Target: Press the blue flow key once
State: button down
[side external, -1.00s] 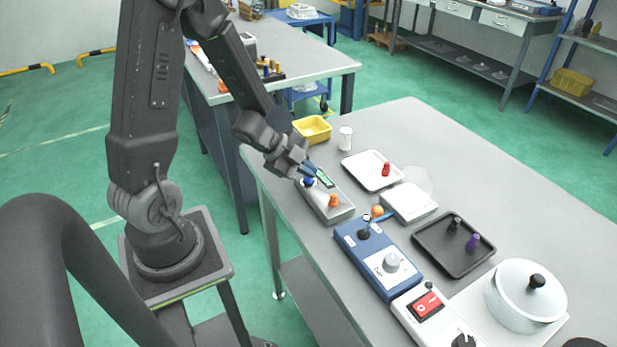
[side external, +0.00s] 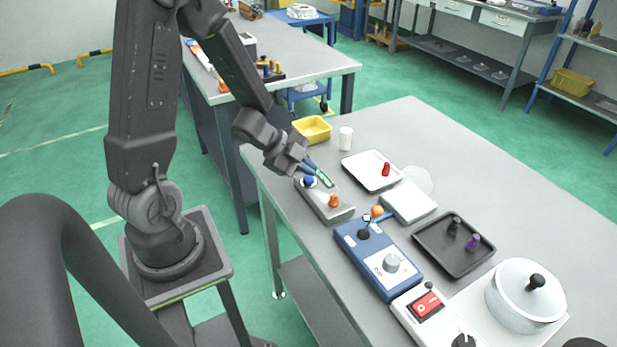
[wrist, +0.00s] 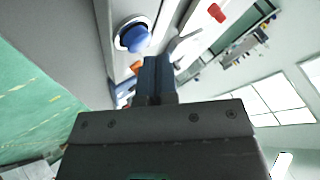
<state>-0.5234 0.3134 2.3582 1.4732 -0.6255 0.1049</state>
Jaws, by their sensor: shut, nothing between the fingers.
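The blue flow key (side external: 309,181) is a round blue button in a pale ring on a grey box (side external: 325,202) near the table's left edge. An orange key (side external: 333,200) stands on the same box. In the wrist view the blue key (wrist: 135,39) is beside my fingers, up and to their left. My gripper (side external: 318,172) is shut and empty, its blue fingers just above and beside the blue key in the side view. It shows in the wrist view as two fingers together (wrist: 156,72). I see no contact with the key.
A blue box with a knob (side external: 378,258) and a red switch (side external: 427,305) stand to the front. White trays (side external: 362,182), a black tray (side external: 437,248) and a lidded pot (side external: 525,296) lie to the right. A yellow bin (side external: 312,128) and white cup (side external: 345,138) stand behind.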

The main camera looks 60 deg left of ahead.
aim_at(308, 179)
jog(key=shift+r, duration=0.35)
jog(key=shift+r, duration=2.5)
notch_tip(308, 179, up, 11)
jog(key=n+t+y, duration=0.2)
jog(key=n+y, duration=0.6)
jog(key=n, duration=0.1)
jog(key=s+d+r+n+g+h, duration=0.2)
jog(key=s+d+n+g+h, duration=0.2)
jog(key=s+d, duration=0.8)
jog(key=shift+s+r+n+g, duration=0.2)
jog(key=shift+s+n+g, duration=0.2)
jog(key=shift+s, duration=0.1)
